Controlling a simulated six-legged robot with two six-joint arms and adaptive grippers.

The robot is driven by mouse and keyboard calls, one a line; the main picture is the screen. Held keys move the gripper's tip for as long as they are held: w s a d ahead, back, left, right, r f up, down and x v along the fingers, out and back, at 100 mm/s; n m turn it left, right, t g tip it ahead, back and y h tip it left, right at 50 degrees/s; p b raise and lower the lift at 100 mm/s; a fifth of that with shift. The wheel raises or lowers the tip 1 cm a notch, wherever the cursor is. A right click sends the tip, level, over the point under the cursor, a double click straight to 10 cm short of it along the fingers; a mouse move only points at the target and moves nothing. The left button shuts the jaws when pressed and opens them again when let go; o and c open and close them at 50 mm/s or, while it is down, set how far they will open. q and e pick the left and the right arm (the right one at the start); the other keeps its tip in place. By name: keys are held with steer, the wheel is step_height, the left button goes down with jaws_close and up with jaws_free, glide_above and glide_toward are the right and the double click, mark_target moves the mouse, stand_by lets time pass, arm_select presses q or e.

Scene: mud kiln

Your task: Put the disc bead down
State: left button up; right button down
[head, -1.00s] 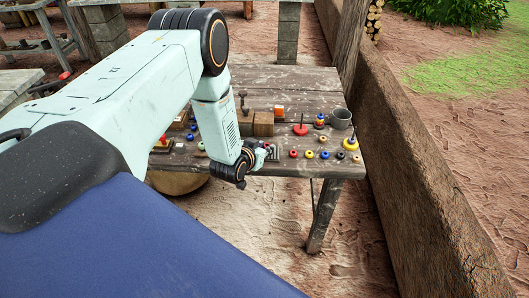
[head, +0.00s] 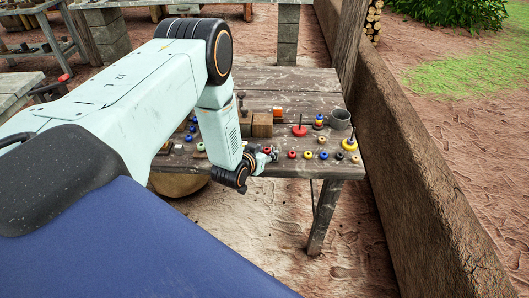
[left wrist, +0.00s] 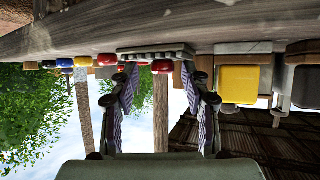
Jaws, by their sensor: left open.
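My left gripper (head: 267,157) is at the front edge of the wooden table (head: 322,169). In the left wrist view, which shows the scene upside down, its two fingers (left wrist: 167,98) are spread apart. A red bead (left wrist: 162,67) shows between or just beyond the fingertips; whether it touches them I cannot tell. A ridged grey plate (left wrist: 155,51) is beside it on the tabletop. In the head view a red bead (head: 267,150) shows right at the fingertips. Which bead is the disc bead is not clear. My right gripper is not in view.
Several coloured beads (head: 308,154) lie along the table front, right of the gripper. A red base with a post (head: 299,130), a yellow one (head: 349,144), a grey mug (head: 340,119) and wooden blocks (head: 262,124) stand on the table. A yellow block (left wrist: 238,83) is near the fingers.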

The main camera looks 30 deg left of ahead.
arm_select(q)
steer(key=shift+r, duration=0.2)
steer(key=p+v, duration=0.2)
steer(key=v, duration=0.9)
steer(key=s+d+f+m+g+h, duration=0.1)
steer(key=s+d+f+g, duration=0.2)
steer(key=s+d, duration=0.35)
steer(key=s+d+f+g+h, duration=0.1)
steer(key=s+d+f+g, duration=0.3)
steer(key=s, duration=0.5)
steer(key=s+d+g, duration=0.2)
steer(key=s+g, duration=0.3)
steer(key=s, duration=0.9)
steer(key=shift+d+r, duration=0.2)
steer(key=shift+r, duration=0.05)
